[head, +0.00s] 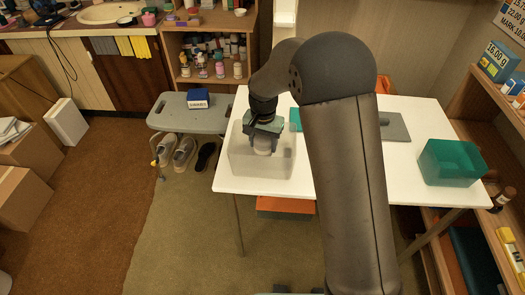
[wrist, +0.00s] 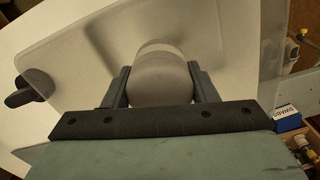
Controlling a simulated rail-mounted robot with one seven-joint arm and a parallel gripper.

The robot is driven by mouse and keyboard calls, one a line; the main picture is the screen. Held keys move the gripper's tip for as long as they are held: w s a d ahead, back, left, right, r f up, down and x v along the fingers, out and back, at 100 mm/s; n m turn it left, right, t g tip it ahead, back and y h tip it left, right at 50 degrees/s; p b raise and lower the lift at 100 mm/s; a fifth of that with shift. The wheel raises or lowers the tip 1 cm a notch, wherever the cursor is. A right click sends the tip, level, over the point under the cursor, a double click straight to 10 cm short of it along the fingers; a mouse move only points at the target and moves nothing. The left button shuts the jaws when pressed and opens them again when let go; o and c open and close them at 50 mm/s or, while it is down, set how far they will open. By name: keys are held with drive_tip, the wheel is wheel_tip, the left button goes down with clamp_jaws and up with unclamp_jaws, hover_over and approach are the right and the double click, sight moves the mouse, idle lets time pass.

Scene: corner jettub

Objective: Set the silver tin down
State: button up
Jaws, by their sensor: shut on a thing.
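The silver tin (head: 265,148) is a rounded, pale grey can below my gripper (head: 264,138) in the head view. In the wrist view the tin (wrist: 161,78) sits between the two dark fingers of my gripper (wrist: 160,88), which are shut on its sides. A translucent, whitish bin (head: 248,164) stands on the left part of the white table (head: 330,188). The tin and fingertips are over or within the bin's outline. The bin's wall (wrist: 80,55) also shows behind the tin in the wrist view. The tin's underside is hidden, so I cannot tell whether it touches the bin's floor.
A teal open box (head: 450,163) stands at the table's right. A grey flat piece with a handle (head: 395,127) lies behind my arm. A grey bench (head: 180,117) with a blue box (head: 198,98) stands left of the table. Bare table lies in front of the bin.

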sight(263, 151)
drive_tip(key=shift+f, duration=1.95)
drive_tip(key=shift+f, duration=0.2)
drive_tip(key=o, duration=1.1)
drive_tip(key=shift+c, duration=0.2)
drive_tip(key=shift+r, duration=0.15)
